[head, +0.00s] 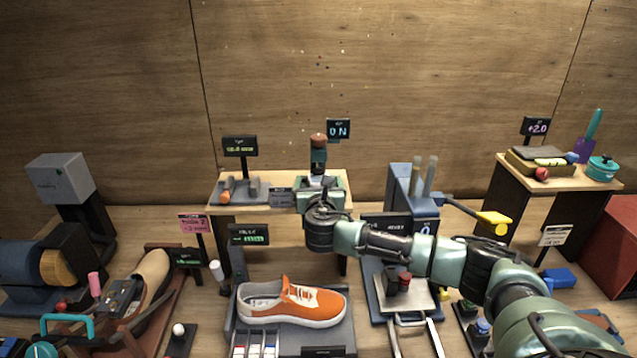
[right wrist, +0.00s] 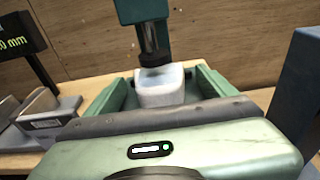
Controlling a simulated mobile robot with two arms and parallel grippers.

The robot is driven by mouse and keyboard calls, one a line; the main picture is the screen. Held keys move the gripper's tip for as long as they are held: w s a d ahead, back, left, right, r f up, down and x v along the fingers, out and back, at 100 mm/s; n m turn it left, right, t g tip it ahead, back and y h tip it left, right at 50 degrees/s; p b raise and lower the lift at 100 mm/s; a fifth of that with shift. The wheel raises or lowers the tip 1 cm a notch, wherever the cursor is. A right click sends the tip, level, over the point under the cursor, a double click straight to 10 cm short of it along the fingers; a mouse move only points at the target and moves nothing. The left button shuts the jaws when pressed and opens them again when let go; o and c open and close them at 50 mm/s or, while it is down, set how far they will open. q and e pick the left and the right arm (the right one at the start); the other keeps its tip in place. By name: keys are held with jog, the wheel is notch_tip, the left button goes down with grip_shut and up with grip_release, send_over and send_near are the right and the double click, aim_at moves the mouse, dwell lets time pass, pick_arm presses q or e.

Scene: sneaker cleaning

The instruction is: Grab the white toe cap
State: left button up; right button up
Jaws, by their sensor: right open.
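The white toe cap (right wrist: 160,90) is a small, pale, rounded cup in the right wrist view. It sits directly under the dark tip of a green upright post (right wrist: 145,30). My right gripper (right wrist: 163,84) is open, with one green finger on each side of the toe cap. I cannot tell whether the fingers touch it. In the head view my right gripper (head: 320,185) is at the small back table, below the post (head: 319,155). The toe cap is too small to make out clearly there. My left gripper is not in view.
An orange sneaker (head: 291,303) lies on a grey stand in front of the table (head: 232,208). A grey rack (right wrist: 45,115) stands left of my right gripper. A blue press (head: 398,190) stands to the right. A wooden wall (head: 400,80) is behind.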

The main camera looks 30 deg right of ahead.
jog(key=c, duration=1.5)
jog(key=shift+r, duration=0.1)
